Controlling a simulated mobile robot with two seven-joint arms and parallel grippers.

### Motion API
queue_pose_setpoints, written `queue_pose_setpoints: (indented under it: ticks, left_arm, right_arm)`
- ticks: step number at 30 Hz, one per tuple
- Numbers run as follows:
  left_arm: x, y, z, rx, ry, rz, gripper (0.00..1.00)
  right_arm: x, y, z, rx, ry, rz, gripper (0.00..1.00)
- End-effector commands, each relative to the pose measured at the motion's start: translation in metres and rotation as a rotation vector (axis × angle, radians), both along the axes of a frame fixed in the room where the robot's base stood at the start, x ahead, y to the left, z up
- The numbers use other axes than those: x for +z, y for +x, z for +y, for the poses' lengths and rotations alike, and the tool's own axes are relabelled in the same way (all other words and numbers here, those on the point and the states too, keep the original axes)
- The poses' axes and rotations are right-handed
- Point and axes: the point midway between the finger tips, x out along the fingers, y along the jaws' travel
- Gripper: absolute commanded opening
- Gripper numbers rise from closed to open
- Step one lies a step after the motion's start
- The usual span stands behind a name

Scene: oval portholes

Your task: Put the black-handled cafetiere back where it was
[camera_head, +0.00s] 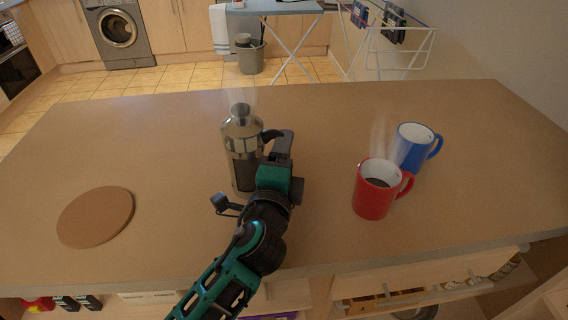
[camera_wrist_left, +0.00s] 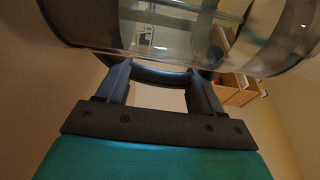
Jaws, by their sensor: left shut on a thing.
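The cafetiere (camera_head: 243,150), with a glass body, metal frame and lid and a black handle, is upright over the middle of the worktop, with faint steam above it. I cannot tell whether its base touches the worktop. My left gripper (camera_head: 279,150) is at its right side, shut on the black handle. In the left wrist view the glass body (camera_wrist_left: 185,35) fills the top, and the left gripper's fingers (camera_wrist_left: 160,82) stand either side of the handle. A round cork mat (camera_head: 96,216) lies bare on the worktop at the left. My right gripper is not in view.
A red mug (camera_head: 372,198) of dark drink and a blue mug (camera_head: 412,150) stand close together on the worktop (camera_head: 480,190) at the right, steaming. The worktop between the cork mat and the cafetiere is clear. Open shelves (camera_head: 430,285) lie below the front edge.

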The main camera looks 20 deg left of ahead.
Motion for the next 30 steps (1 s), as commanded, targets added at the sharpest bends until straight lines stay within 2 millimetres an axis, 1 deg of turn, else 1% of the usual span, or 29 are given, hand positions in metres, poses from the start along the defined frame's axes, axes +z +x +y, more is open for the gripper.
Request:
queue_pose_setpoints:
  ticks: [2,10,14,15,22,30]
  left_arm:
    - [-0.0055,0.0002,-0.0001,-0.001,0.003,-0.005,0.00]
    - [-0.0051,0.0002,-0.0001,-0.001,0.002,-0.006,0.00]
    - [-0.0094,0.0002,-0.0002,-0.001,0.002,-0.005,0.00]
    - [-0.0102,0.0000,-0.0002,-0.001,0.000,-0.001,0.69]
    - [-0.0100,-0.0001,-0.0002,-0.001,0.000,0.000,0.91]
    - [-0.0091,-0.0001,-0.0002,-0.001,0.000,-0.001,0.92]
  right_arm:
    - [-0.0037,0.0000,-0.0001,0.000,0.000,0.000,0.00]
    - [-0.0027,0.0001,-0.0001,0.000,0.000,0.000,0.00]
    - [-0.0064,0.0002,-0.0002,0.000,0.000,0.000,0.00]
    - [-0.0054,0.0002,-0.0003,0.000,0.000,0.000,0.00]
    - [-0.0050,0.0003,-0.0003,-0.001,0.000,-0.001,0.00]
    - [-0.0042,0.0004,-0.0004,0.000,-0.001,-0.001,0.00]
